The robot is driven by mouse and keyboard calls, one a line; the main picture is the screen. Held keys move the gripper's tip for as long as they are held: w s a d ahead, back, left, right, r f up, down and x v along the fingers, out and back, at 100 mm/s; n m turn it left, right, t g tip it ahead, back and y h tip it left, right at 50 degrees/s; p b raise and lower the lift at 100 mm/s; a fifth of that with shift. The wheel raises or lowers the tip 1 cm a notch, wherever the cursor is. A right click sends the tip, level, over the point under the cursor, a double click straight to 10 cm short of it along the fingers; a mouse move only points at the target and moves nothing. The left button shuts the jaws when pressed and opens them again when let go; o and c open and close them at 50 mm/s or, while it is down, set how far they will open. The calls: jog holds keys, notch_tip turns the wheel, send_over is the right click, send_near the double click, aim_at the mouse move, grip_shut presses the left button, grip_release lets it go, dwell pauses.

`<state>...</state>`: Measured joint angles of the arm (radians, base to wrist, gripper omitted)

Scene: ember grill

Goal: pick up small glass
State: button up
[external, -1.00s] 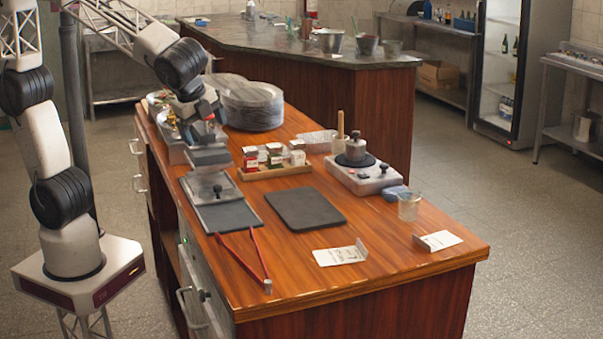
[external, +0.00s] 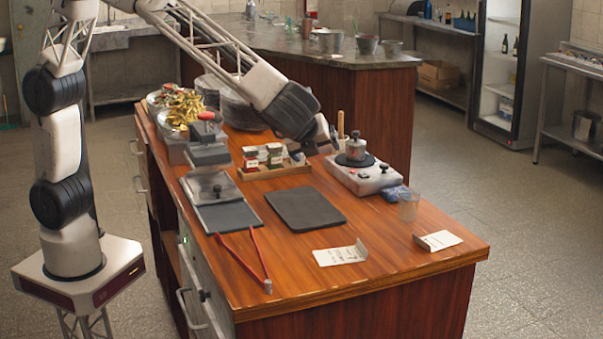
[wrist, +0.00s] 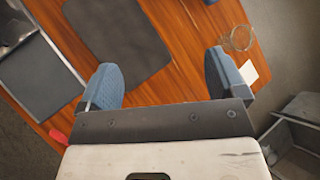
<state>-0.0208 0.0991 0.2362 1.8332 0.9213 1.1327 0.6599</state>
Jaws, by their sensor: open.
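In the wrist view the glass (wrist: 238,40) shows at upper right, beyond and right of the right finger. My gripper (wrist: 163,75) is open, with blue finger pads and nothing between them. It hangs over the counter, apart from the glass. In the external view my wrist is above the spice rack area, and the fingers cannot be made out there.
A dark board (external: 305,208) lies mid-counter, with red tongs (external: 245,258) in front. Folded cards (external: 340,255) lie near the front edge. The spice rack (external: 275,170) is further left.

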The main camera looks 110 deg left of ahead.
aim_at(408, 207)
jog(key=w+a+f+m+y, duration=0.1)
jog(key=w+f+m, duration=0.1)
jog(key=w, duration=0.4)
jog(key=w+a+f+m+y, duration=0.2)
jog(key=w+f, duration=0.3)
jog(key=w, duration=0.2)
jog(key=w+a+f+m+t+y, duration=0.1)
jog(key=w+a+f+m, duration=0.1)
jog(key=w+f, duration=0.2)
jog(key=shift+w, duration=1.35)
jog(key=shift+a, duration=0.15)
jog(key=shift+x, duration=1.15)
jog(key=shift+a+f, duration=0.1)
jog(key=shift+a, duration=0.05)
jog(key=shift+x, duration=2.45)
jog(key=shift+w, duration=0.1)
jog(key=shift+c, duration=0.4)
jog(key=c, duration=1)
